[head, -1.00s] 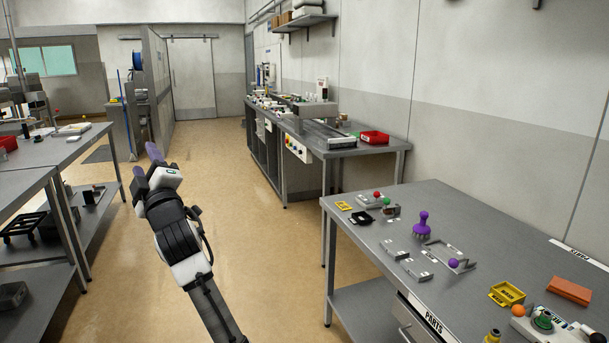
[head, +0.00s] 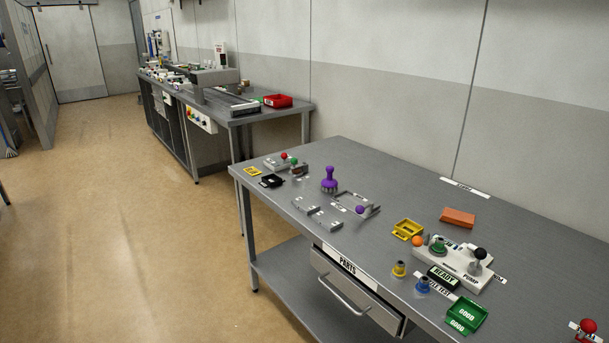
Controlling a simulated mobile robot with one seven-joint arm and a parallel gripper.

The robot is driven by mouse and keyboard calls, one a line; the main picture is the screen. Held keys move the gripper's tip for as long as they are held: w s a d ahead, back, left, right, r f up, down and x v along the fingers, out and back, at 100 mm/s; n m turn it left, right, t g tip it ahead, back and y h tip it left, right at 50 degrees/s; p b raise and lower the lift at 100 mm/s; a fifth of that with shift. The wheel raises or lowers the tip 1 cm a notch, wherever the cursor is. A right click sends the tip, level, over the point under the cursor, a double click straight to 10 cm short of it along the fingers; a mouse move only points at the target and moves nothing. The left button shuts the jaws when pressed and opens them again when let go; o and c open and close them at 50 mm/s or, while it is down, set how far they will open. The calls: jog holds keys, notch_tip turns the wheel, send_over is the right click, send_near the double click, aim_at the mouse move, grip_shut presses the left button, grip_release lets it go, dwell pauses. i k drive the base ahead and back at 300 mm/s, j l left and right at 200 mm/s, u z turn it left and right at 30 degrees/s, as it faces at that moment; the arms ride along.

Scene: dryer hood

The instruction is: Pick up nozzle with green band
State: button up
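A small green piece (head: 437,245) stands at the left end of the white pump unit on the right table. It may be the nozzle with the green band, but it is too small to tell whether the green is a band. A nozzle with a yellow band (head: 399,269) and a nozzle with a blue band (head: 423,286) stand upright on the table in front of the unit. My gripper is outside the current view, so I cannot see whether it is open or shut.
The steel table (head: 350,160) has a PARTS drawer (head: 345,290). On it are a yellow tray (head: 408,229), an orange block (head: 458,217), a green GOOD tray (head: 467,314), a purple-handled tool (head: 329,180) and grey brackets (head: 315,214). Open floor (head: 110,220) lies left.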

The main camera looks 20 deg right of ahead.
aim_at(439, 247)
jog(key=z, duration=1.25)
